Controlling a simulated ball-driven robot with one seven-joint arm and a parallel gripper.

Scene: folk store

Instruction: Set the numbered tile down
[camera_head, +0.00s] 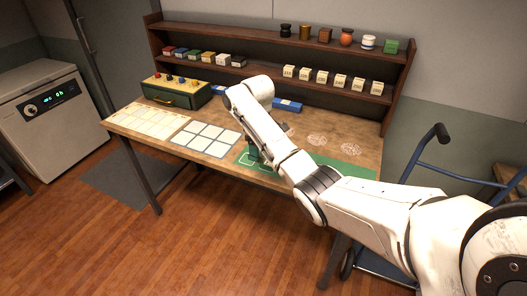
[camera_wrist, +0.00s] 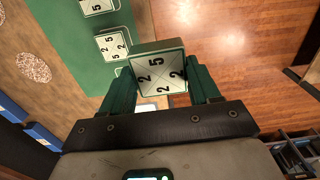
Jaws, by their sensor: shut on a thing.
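My gripper (camera_wrist: 161,88) has two green fingers and is shut on a square numbered tile (camera_wrist: 157,72). The tile is pale with a dark green rim, crossed by diagonals, and shows a 5 and several 2s. In the wrist view it overlaps the edge of the green mat (camera_wrist: 78,40), with wooden floor seen beyond. I cannot tell whether it touches the mat. Two more numbered tiles lie on the mat, one nearby (camera_wrist: 112,44) and one at the top (camera_wrist: 98,6). In the head view the mat (camera_head: 345,172) is partly behind my arm, and the held tile is not clear.
On the table (camera_head: 215,165) lie a blue-edged grid board (camera_head: 205,138) and a beige grid board (camera_head: 148,121). A shelf (camera_head: 270,65) lines the back. A blue hand truck (camera_head: 425,165) stands right.

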